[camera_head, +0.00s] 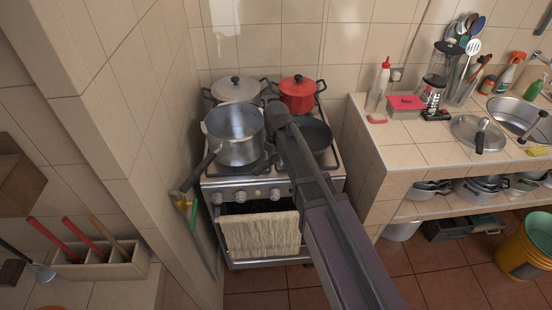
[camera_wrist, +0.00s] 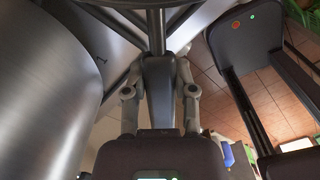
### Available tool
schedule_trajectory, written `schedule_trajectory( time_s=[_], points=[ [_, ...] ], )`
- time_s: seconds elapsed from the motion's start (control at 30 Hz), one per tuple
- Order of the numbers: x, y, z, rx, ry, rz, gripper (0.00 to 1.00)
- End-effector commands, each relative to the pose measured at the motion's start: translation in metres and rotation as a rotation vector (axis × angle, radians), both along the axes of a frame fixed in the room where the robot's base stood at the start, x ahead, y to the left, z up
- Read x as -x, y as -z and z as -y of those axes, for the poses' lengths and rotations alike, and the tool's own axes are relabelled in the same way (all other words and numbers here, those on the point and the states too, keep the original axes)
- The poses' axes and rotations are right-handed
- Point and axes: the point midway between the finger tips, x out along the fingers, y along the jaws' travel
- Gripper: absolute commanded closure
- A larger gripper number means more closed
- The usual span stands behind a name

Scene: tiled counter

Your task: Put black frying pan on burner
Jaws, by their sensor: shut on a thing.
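The black frying pan (camera_head: 318,134) is at the front right of the stove (camera_head: 328,171), over or on the front right burner; my arm covers its left part. In the wrist view my gripper (camera_wrist: 157,68) is shut on the pan's dark handle (camera_wrist: 158,92), with one finger on each side. The pan's round underside and the metal grate show at the top of that view. In the head view my gripper is hidden behind my arm. I cannot tell whether the pan touches the grate.
A steel pot (camera_head: 231,148) stands close left of the pan and also fills the left of the wrist view (camera_wrist: 45,85). A grey lidded pot (camera_head: 236,90) and a red pot (camera_head: 298,98) stand behind. A tiled counter (camera_head: 400,146) is at right. A towel (camera_head: 258,236) hangs in front.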

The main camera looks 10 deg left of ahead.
Motion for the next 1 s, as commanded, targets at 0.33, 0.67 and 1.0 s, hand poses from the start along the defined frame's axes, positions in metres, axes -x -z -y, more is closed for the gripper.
schedule_trajectory(
  time_s=[0.33,0.67,1.0],
  points=[
    [0.0,0.0,0.0,0.0,0.001,0.0,0.24],
    [0.0,-0.001,0.001,0.0,0.001,-0.001,0.24],
    [0.0,-0.017,0.001,0.0,0.001,0.0,0.24]
  ],
)
